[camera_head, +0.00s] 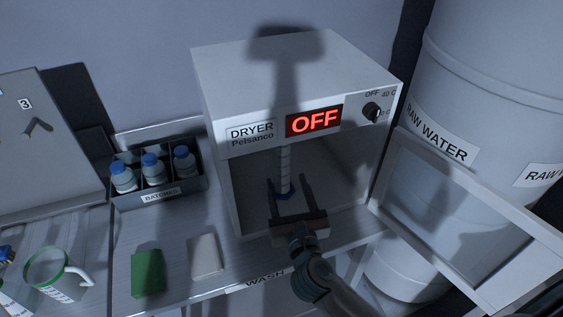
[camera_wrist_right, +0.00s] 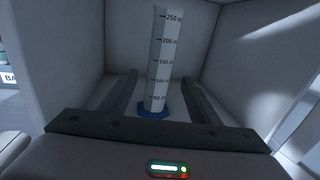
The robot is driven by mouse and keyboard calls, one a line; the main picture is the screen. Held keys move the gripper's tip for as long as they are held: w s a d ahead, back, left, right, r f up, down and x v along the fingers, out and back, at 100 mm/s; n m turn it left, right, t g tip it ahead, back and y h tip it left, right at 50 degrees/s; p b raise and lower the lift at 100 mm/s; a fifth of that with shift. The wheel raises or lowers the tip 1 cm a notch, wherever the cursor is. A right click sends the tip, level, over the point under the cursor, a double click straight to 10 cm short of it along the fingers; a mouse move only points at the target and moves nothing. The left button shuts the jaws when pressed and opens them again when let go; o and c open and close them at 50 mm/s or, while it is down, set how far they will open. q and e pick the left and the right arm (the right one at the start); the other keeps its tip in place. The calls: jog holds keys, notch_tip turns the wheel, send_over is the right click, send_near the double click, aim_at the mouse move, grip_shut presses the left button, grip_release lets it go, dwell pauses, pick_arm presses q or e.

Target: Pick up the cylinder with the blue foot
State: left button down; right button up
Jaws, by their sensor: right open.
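The cylinder with the blue foot (camera_head: 285,170) stands upright inside the open dryer (camera_head: 240,82). It is white with graduation marks, and its blue foot rests on the dryer floor. In the right wrist view the cylinder (camera_wrist_right: 161,60) rises between the two fingers, a little beyond them. My right gripper (camera_head: 291,187) is open, at the dryer's opening, with its fingers reaching inside on either side of the cylinder's lower part. The fingers in the right wrist view (camera_wrist_right: 160,92) appear apart from it. My left gripper is not in view.
The dryer's door (camera_head: 470,225) hangs open at the right, before a raw water tank (camera_head: 490,80). A batch rack (camera_head: 180,192) with capped bottles stands left. A green block (camera_head: 148,273), a pale block (camera_head: 206,257) and a green-rimmed mug (camera_head: 50,268) are on the bench.

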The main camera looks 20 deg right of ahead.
aim_at(283, 172)
jog(key=shift+w+d, duration=0.1)
jog(key=shift+w, duration=0.95)
jog(key=shift+w+p, duration=0.15)
jog(key=shift+p, duration=0.15)
jog(key=w+p, duration=0.1)
jog(key=w, duration=0.3)
jog(key=shift+d+r+p, duration=0.15)
jog(key=shift+d+p, duration=0.05)
jog(key=shift+p, duration=0.15)
jog(key=shift+w, duration=0.4)
jog(key=c, duration=1.2)
